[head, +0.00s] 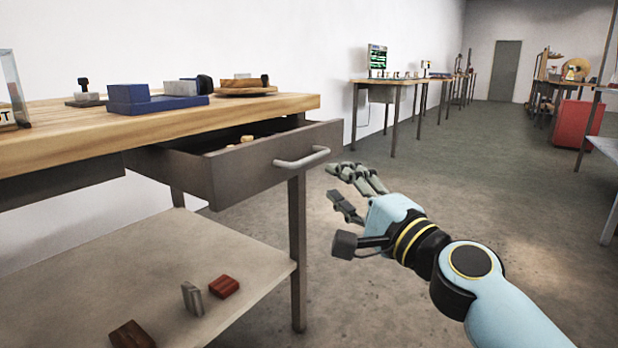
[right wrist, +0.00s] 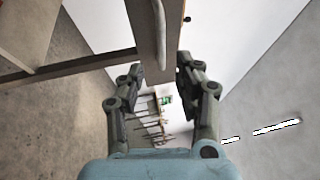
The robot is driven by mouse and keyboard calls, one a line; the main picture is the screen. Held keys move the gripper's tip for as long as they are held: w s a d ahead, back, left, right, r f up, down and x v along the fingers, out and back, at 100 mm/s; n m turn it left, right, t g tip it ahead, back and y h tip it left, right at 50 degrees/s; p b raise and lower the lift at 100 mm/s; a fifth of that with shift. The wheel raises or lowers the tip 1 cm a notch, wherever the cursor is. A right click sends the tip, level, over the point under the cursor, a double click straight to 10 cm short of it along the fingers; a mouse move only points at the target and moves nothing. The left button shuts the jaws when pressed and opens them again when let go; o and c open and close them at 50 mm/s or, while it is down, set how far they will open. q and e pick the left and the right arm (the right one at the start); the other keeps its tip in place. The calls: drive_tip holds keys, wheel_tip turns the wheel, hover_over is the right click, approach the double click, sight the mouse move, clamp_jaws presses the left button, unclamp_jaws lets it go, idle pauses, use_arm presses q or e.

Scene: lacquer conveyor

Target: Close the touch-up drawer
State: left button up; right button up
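The touch-up drawer (head: 238,166) is grey and stands pulled out from under the wooden worktop in the head view, with small tan items inside. Its light bar handle (head: 302,158) is on the front panel. My right gripper (head: 352,191) is open and empty, to the right of the handle and apart from it in the head view. In the right wrist view the open fingers of my right gripper (right wrist: 158,80) spread on either side of the lower end of the drawer front (right wrist: 152,40), and the handle (right wrist: 160,32) shows above them. My left gripper is not in view.
The worktop (head: 190,122) carries a blue tray (head: 150,103), a round wooden board (head: 245,91) and small blocks. A lower shelf (head: 130,255) holds several small blocks. Open floor lies right of the bench; a red cabinet (head: 577,123) stands farther back.

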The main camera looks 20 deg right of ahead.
sight(311, 161)
drive_tip(key=x, duration=1)
drive_tip(key=shift+p, duration=0.35)
clamp_jaws()
